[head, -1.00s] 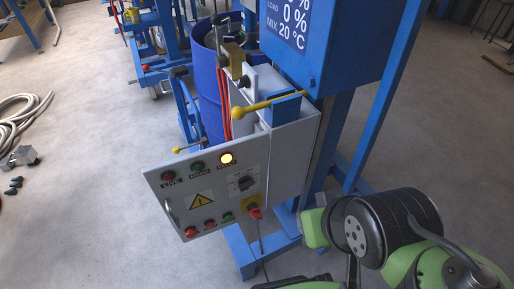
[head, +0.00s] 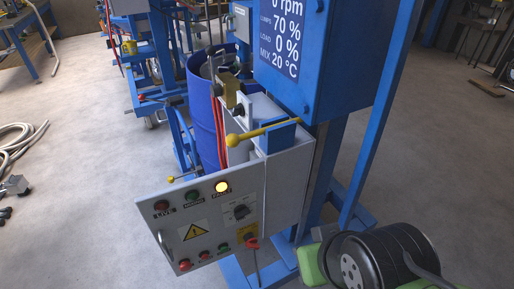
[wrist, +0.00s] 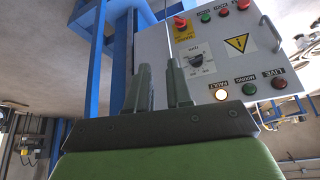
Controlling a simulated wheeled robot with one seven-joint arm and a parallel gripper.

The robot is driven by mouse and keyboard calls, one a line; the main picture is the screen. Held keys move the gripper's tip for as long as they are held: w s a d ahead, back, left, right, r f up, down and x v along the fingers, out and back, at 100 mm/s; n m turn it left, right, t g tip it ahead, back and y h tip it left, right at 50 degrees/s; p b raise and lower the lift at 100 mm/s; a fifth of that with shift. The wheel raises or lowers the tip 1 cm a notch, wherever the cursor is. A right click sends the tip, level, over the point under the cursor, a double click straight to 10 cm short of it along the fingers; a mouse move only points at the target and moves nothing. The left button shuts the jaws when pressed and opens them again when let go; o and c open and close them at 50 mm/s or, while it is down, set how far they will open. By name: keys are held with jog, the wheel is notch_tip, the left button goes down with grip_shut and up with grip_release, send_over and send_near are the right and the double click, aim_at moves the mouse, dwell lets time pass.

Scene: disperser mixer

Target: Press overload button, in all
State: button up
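The grey control panel (head: 177,222) of the mixer is in the head view. Its lower row has two red buttons (head: 184,265) (head: 204,255) and a green button (head: 223,247); their labels are too small to read, so I cannot tell which is overload. They also show upside down in the wrist view as a green button (wrist: 205,16) and red buttons (wrist: 223,12) (wrist: 242,4). My gripper (wrist: 158,66) is open and empty, with a gap between its fingers, apart from the panel in the wrist view.
The FAULT lamp (head: 222,187) glows yellow; the LIVE and MIXING lamps are dark. A rotary switch (head: 241,211) and a red knob on yellow (head: 251,242) sit beside the buttons. A blue drum (head: 203,120) and blue post (head: 377,110) stand behind.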

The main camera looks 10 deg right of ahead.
grip_shut()
dwell(1.4)
